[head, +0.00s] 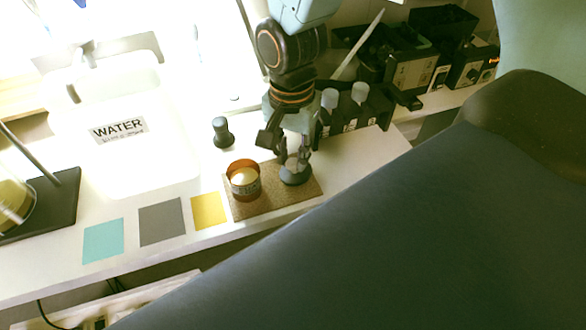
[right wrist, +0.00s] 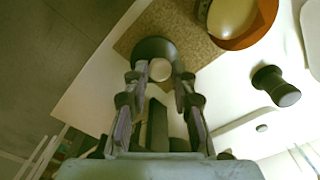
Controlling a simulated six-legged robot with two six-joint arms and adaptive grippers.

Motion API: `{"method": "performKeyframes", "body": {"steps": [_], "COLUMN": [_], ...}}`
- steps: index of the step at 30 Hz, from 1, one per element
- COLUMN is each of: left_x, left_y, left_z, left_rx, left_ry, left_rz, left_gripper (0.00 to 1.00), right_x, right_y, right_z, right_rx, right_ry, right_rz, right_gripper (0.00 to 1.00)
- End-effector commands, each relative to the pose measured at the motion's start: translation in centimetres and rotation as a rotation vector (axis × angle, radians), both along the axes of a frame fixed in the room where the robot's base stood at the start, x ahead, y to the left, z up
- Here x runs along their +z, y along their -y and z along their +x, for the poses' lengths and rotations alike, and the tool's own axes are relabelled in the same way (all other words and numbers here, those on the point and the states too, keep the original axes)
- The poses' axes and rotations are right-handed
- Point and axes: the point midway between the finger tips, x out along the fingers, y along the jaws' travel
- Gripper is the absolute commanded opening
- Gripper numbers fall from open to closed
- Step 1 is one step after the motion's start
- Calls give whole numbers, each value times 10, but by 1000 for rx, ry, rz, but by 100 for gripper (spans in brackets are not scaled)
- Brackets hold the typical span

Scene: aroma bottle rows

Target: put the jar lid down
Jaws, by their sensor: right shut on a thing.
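The jar lid (head: 295,177) is a dark grey round disc with a pale knob. My right gripper (head: 293,158) comes down from above and is shut on the lid, with its fingers on both sides of the knob. In the right wrist view the lid (right wrist: 153,47) shows between the fingertips (right wrist: 156,75). The lid is over the right part of the brown cork mat (head: 256,211); I cannot tell whether it touches the mat. The open amber jar (head: 244,181), with pale contents, stands on the mat left of the lid. My left gripper is not in view.
A small dark bottle or stopper (head: 222,132) stands behind the jar. Several dark bottles with pale caps (head: 359,95) stand in a rack behind the gripper. Yellow (head: 208,211), grey (head: 161,223) and teal (head: 103,241) squares lie left of the mat.

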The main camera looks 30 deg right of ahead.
Motion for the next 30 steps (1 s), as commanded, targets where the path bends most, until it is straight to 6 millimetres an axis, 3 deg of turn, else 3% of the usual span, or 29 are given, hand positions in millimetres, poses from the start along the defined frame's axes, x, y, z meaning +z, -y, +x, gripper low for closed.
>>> {"method": "performKeyframes", "body": {"steps": [5, 12, 18, 19, 30], "left_x": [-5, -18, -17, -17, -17], "left_y": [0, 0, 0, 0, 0], "left_z": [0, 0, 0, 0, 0], "left_rx": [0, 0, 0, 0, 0], "left_ry": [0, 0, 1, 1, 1], "left_rz": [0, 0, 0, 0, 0], "left_gripper": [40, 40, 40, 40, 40], "right_x": [-12, -45, -45, -45, -43], "right_y": [0, 0, 0, 0, 1], "right_z": [0, -2, -2, -2, -1], "right_rx": [0, -3, -4, -4, -3], "right_ry": [-1, -4, -4, -4, -1], "right_rz": [-1, 1, 1, 1, 1], "right_gripper": [0, 0, 0, 27, 58]}}
